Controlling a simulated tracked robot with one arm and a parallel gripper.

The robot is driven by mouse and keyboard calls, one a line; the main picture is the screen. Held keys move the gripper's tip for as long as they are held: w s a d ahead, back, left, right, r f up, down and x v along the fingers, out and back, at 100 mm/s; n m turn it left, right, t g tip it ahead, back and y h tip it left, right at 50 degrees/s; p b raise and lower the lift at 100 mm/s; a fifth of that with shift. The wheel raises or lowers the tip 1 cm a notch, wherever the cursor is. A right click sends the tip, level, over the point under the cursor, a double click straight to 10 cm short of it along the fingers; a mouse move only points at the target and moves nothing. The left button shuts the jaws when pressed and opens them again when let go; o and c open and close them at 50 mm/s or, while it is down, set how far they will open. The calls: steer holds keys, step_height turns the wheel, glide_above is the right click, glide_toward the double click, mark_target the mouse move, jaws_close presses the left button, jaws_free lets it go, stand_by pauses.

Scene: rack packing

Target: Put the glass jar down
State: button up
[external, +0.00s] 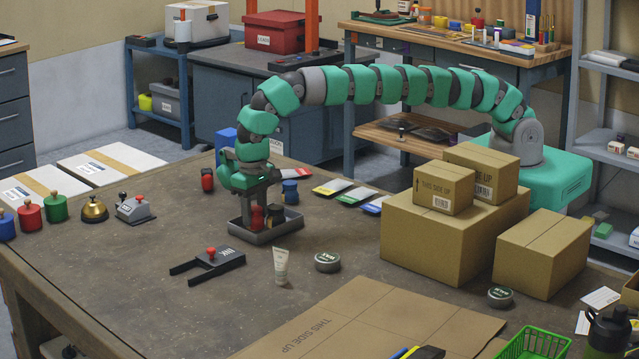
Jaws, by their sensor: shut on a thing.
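My gripper (257,208) points down over a small grey tray (265,238) in the middle of the table. It is shut on the glass jar (257,218), which shows as a small reddish shape between the fingers. The fingers hide much of the jar, and I cannot tell whether it touches the tray floor. A dark-topped item (275,214) is close beside it on the right, within the tray's outline.
A white tube (281,266), a round tin (327,262) and a black forked tool (209,261) are in front. Cardboard boxes (435,240) stand at right. The table's left front is clear.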

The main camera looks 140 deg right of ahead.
mark_target(254, 208)
steer(key=o, duration=1)
steer(key=shift+o, duration=0.2)
step_height(254, 208, up, 10)
steer(key=shift+f+p, duration=0.1)
steer(key=shift+p, duration=0.25)
steer(key=shift+r+p, duration=0.95)
steer(key=shift+r, duration=0.2)
